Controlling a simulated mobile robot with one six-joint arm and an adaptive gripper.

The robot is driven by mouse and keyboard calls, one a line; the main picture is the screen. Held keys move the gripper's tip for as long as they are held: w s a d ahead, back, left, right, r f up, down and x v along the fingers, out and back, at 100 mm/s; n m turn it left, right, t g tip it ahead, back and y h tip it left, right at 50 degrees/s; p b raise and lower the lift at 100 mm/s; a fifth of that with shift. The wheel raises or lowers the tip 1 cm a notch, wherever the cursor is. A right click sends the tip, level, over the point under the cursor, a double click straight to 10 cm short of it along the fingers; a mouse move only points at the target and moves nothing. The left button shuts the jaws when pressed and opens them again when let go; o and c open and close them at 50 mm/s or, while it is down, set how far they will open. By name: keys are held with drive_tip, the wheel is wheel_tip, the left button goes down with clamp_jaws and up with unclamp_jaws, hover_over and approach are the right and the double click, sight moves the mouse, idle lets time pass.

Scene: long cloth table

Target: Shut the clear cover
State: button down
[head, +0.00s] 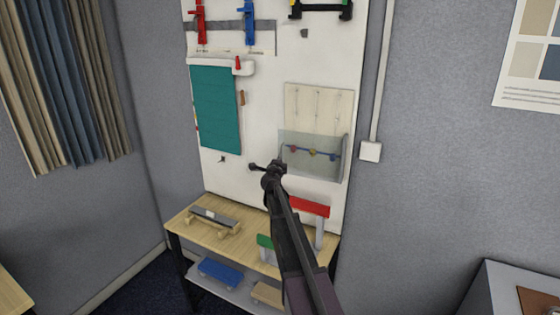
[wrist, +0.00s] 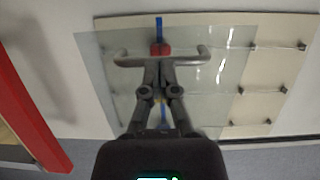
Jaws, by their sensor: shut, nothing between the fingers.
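The clear cover (head: 311,168) is a see-through pane at the lower part of a beige panel (head: 318,102) on the wall board. A rod with coloured beads (head: 312,153) shows through it. In the wrist view the pane (wrist: 100,85) lies beyond my fingers, over part of the beige panel. My gripper (head: 258,168) is shut and empty, near the cover's left side in the head view. In the wrist view my fingertips (wrist: 160,66) meet at a grey bar with bent ends (wrist: 190,60). I cannot tell whether they touch the bar or the pane.
Below is a wooden bench (head: 188,228) with a block fixture (head: 215,217) and a red-topped stand (head: 310,206). A teal cloth (head: 216,108) hangs left of my gripper. A conduit box (head: 371,151) is to the right. Clamps hang above.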

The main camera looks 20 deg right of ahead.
drive_tip(key=x, duration=0.4)
drive_tip(key=shift+w+a+r, duration=0.15)
drive_tip(key=shift+a, duration=0.1)
drive_tip(key=w+a+v, duration=0.1)
drive_tip(key=v, duration=1.3)
drive_tip(key=shift+a, duration=0.3)
drive_tip(key=shift+a, duration=0.1)
idle(0.3)
